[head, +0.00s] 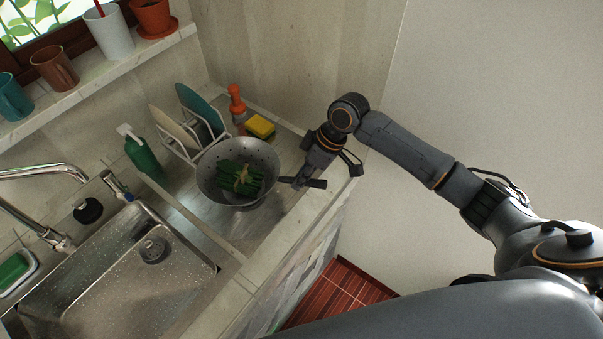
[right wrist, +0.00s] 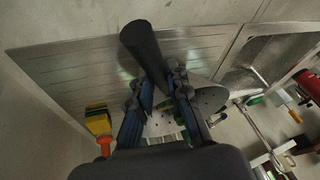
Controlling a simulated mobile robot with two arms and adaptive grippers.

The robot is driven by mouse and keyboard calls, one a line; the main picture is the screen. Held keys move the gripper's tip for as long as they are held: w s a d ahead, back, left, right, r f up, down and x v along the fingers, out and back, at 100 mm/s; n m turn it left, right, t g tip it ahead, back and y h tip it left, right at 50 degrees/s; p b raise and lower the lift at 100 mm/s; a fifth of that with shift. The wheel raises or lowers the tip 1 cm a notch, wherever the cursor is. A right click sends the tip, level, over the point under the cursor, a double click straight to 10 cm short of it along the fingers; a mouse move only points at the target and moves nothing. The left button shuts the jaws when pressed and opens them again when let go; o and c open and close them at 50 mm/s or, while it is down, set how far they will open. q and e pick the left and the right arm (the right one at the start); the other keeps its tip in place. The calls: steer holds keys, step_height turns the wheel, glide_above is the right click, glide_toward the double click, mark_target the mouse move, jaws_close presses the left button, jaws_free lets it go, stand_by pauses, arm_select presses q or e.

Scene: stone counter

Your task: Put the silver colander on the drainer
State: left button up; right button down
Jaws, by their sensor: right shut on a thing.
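The silver colander (head: 265,160) is in the middle of the head view, over the ridged steel drainer (head: 178,203), with a tied green bundle (head: 238,178) inside. It looks about level; I cannot tell whether its base touches the drainer. My right gripper (head: 308,181) is at the colander's right side, shut on its dark handle. In the right wrist view the handle (right wrist: 143,45) sticks out between the fingers (right wrist: 160,88), and part of the perforated bowl (right wrist: 210,101) shows behind them. The ridged drainer (right wrist: 75,65) shows there too. My left gripper is not in view.
A dish rack with plates (head: 190,125) stands close behind the colander. A green bottle (head: 143,155) is left of the rack. An orange-topped bottle (head: 237,104) and yellow sponge (head: 261,127) stand behind right. The sink (head: 120,270) lies front left.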

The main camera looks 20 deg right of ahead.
steer(key=shift+f, duration=0.15)
steer(key=c, duration=1.3)
jaws_free()
steer(key=shift+b+v, duration=1.25)
steer(key=shift+v, duration=4.8)
steer(key=shift+s+f, duration=0.1)
steer(key=shift+s, duration=0.1)
